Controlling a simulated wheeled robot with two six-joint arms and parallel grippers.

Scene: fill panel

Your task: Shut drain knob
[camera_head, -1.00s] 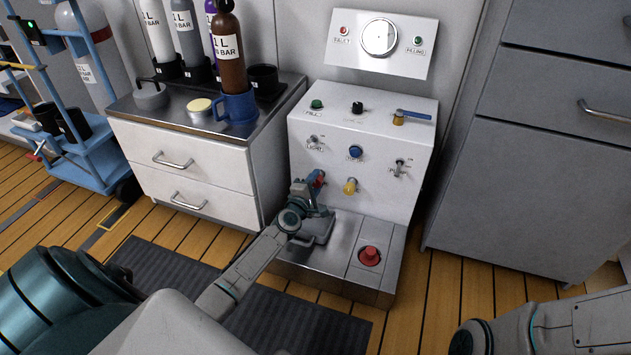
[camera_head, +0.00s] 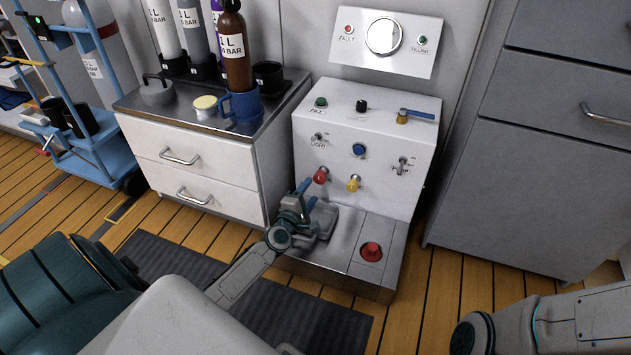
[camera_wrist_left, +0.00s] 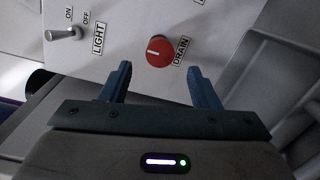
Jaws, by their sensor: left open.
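The drain knob is a red round knob (camera_wrist_left: 159,51) with a white line on its face, on the white panel beside a DRAIN label (camera_wrist_left: 182,50). In the head view it is the red knob (camera_head: 321,175) low on the panel's front. My left gripper (camera_head: 308,190) is open just in front of and below it. In the left wrist view its two blue fingers (camera_wrist_left: 160,84) are apart, with the knob showing between and beyond their tips, and nothing is held. My right arm (camera_head: 550,325) enters at the lower right; its gripper is out of view.
A yellow knob (camera_head: 354,183) sits right of the drain knob, with a blue knob (camera_head: 359,150) above. A light switch (camera_wrist_left: 64,34) is beside it. Below is a metal ledge (camera_head: 340,250) with a red button (camera_head: 371,251). A drawer cabinet (camera_head: 190,170) stands to the left.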

